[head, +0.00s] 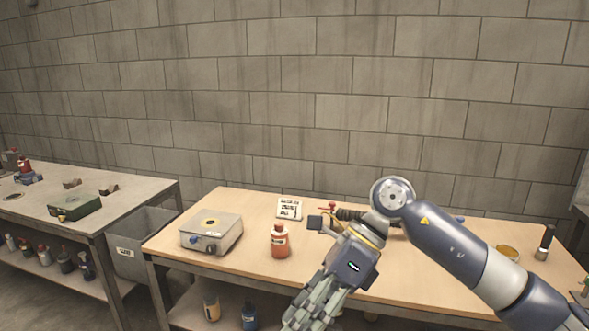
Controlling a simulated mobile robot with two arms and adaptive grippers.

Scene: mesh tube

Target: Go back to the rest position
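My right arm comes in from the right and bends down over the wooden workbench (400,283). Its gripper (306,314) points down and to the left at the front edge of the bench, near the bottom of the head view. The finger links overlap, so I cannot tell whether it is open or shut, and I see no object in it. My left gripper is not in view.
A red bottle (280,241) stands left of my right wrist, with a grey hot plate-like box (211,233) further left. A white card (290,207) is behind. A yellow ring (508,252) lies right. A grey bin (140,245) stands between the benches.

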